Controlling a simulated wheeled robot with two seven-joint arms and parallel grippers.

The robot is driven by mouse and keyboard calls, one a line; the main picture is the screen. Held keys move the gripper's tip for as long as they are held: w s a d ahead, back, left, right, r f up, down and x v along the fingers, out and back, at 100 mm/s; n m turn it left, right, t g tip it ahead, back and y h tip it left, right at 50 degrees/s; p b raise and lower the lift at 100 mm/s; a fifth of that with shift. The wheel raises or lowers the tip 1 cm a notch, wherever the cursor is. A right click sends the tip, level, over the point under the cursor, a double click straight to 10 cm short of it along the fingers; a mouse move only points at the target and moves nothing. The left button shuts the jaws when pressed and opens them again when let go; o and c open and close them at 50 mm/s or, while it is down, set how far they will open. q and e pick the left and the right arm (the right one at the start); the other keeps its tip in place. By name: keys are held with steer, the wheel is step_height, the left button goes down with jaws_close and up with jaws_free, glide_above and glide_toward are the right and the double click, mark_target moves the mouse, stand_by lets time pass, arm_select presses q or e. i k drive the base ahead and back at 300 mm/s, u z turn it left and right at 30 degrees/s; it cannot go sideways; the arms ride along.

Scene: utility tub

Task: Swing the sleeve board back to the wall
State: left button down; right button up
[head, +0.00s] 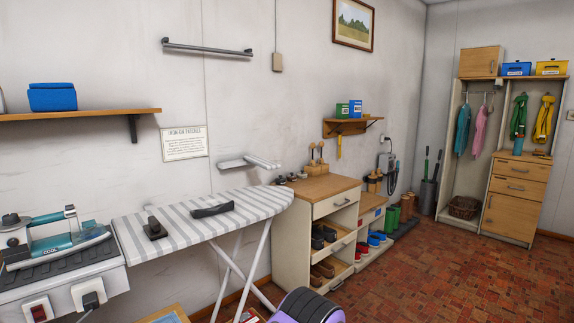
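A small pale fixture (250,161) on the wall, just above the far end of the ironing board, looks like the sleeve board. It has a narrow arm pointing right and somewhat out from the wall. It is small in the picture, and I cannot tell its exact angle or where its hinge is. The striped ironing board (185,222) stands below it on white legs. Neither of my grippers is in view, and nothing is seen touching the fixture.
An iron (62,247) marked COOL rests on a station at the left. Two dark objects lie on the ironing board. A wooden-topped cabinet (318,187) with shoes stands beyond the board. A purple and dark object (308,306) is at the bottom edge. The tiled floor at right is clear.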

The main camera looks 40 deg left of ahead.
mark_target(263, 163)
steer(key=u, duration=0.25)
steer(key=i, duration=0.95)
steer(key=u, duration=1.4)
steer(key=i, duration=0.8)
steer(key=u, duration=0.85)
